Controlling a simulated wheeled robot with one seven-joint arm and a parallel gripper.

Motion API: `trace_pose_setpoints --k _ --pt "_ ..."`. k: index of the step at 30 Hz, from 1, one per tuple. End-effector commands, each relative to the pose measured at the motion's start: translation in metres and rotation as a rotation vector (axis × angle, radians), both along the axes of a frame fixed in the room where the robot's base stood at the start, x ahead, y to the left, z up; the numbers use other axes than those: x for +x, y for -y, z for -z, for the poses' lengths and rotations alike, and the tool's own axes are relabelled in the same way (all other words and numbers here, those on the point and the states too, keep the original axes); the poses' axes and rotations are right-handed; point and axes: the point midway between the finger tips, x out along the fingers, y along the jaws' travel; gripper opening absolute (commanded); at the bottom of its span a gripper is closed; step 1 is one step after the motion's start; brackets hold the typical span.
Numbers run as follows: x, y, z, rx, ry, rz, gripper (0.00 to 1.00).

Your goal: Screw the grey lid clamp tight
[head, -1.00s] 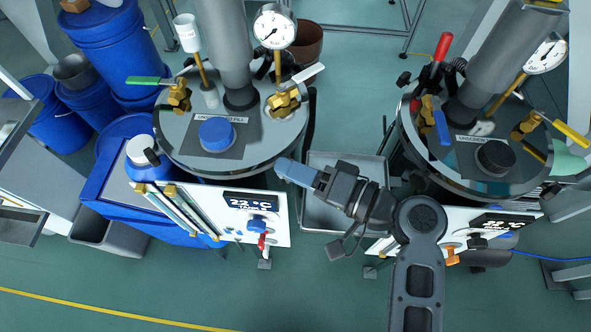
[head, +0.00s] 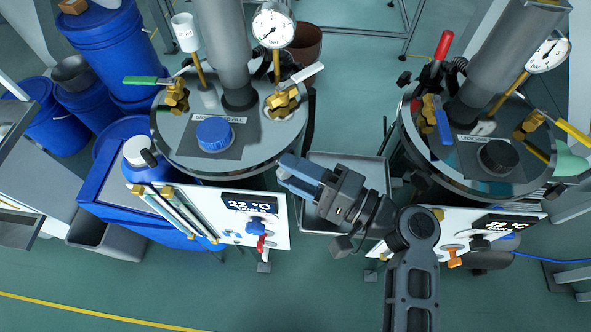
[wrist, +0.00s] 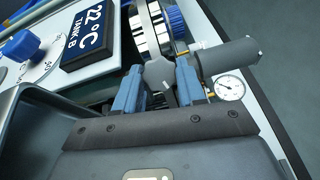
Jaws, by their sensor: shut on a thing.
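In the wrist view, the grey lid clamp (wrist: 158,73) shows as a grey, knob-like piece between the two blue fingers of my gripper (wrist: 160,82). The fingers are shut on it, at the rim of the left tank's round metal lid (wrist: 153,28). In the head view my gripper (head: 288,167) reaches the right front edge of the left tank's lid (head: 180,141). The clamp is hidden behind the fingers there.
The lid carries a blue cap (head: 215,134), brass valves and a pressure gauge (head: 273,27). The white panel (head: 190,203) with a 22 °C display (head: 250,202) stands close below. A second tank (head: 440,165) is to the right. A grey bin (head: 347,160) lies between the tanks.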

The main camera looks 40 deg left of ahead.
Motion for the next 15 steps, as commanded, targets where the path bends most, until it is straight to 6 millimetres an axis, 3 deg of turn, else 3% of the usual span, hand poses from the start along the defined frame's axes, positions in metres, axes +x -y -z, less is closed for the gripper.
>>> trace_pose_setpoints --k 10,11,15 --pt "0.0013 0.0004 0.0004 -0.001 -0.001 0.005 0.09" --pt "0.0014 0.0004 0.0004 -0.001 -0.001 0.005 0.42" --pt "0.001 0.0002 0.0004 -0.001 -0.001 0.004 0.56"
